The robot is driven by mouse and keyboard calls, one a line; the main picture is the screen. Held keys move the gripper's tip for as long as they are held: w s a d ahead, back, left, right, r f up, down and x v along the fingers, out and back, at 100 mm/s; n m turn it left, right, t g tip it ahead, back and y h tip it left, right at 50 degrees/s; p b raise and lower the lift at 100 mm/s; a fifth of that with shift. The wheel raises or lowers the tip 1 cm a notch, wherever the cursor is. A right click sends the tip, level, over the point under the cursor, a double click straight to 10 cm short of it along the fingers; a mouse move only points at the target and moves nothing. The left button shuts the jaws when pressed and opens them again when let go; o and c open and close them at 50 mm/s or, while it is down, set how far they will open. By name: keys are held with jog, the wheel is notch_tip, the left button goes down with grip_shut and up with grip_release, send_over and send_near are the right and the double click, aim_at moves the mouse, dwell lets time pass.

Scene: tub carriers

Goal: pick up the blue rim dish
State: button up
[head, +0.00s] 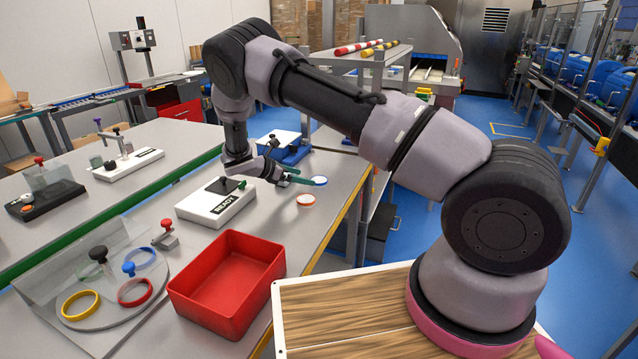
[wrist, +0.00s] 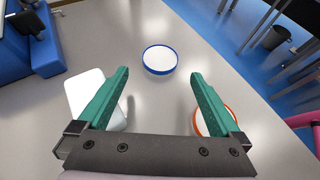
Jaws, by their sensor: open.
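The blue rim dish is a small round white dish with a blue edge. It lies flat on the grey table near its right edge in the head view (head: 320,181) and ahead of my fingers in the wrist view (wrist: 160,60). My gripper (head: 296,175) has two green fingers, which are apart with nothing between them. In the wrist view my gripper (wrist: 160,74) points toward the dish, which appears centred between the fingertips and just beyond them. No contact shows. A similar dish with an orange rim (head: 306,199) lies close by; the right finger partly covers it in the wrist view (wrist: 214,122).
A white box marked READY (head: 208,207) stands left of the dishes. A blue device with a white top (head: 286,150) stands behind my gripper. A red tub (head: 188,290) is nearer. The table surface around the blue rim dish is clear.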

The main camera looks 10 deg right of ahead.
aim_at(318, 180)
jog(key=x, duration=0.5)
jog(key=shift+w+d+f, duration=0.1)
jog(key=shift+d+f, duration=0.05)
jog(key=shift+d, duration=0.15)
jog(key=c, duration=1.3)
